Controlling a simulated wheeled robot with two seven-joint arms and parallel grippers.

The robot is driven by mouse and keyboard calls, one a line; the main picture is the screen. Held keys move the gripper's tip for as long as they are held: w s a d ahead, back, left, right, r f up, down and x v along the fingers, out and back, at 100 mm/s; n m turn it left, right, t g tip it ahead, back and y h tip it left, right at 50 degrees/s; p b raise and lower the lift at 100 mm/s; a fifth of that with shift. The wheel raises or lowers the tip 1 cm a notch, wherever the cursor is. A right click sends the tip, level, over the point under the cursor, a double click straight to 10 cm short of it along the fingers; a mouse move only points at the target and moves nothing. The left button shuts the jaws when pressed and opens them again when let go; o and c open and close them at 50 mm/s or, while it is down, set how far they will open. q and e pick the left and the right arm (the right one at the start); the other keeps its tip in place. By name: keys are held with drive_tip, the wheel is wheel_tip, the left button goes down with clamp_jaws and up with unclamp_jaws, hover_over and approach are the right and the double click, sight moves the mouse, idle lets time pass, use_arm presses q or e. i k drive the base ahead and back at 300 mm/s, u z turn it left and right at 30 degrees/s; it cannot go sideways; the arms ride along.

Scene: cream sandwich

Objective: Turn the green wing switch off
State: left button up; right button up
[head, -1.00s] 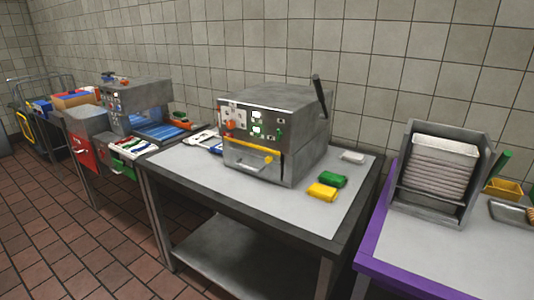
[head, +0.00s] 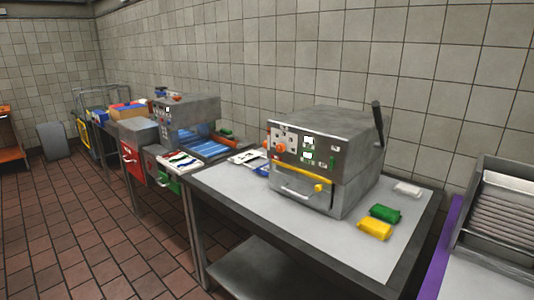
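A grey metal machine (head: 350,130) with a control panel stands on the middle table. A small green piece that looks like the green wing switch (head: 332,159) is at the right of the panel, beside the green-lit displays (head: 307,155). It is too small to tell which way it is turned. Orange knobs (head: 280,148) are at the left of the panel, and a yellow bar (head: 297,176) runs below it. Neither of my grippers is in view.
The middle table (head: 240,200) has a grey top with a dark edge. Green (head: 385,214) and yellow (head: 374,230) packets lie right of the machine. A purple-edged table (head: 437,255) stands at the right. Brick-coloured floor (head: 90,230) is open at the left.

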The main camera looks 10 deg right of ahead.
sight(332, 162)
drive_tip(key=u, duration=0.25)
drive_tip(key=i, duration=0.95)
drive_tip(key=z, duration=0.25)
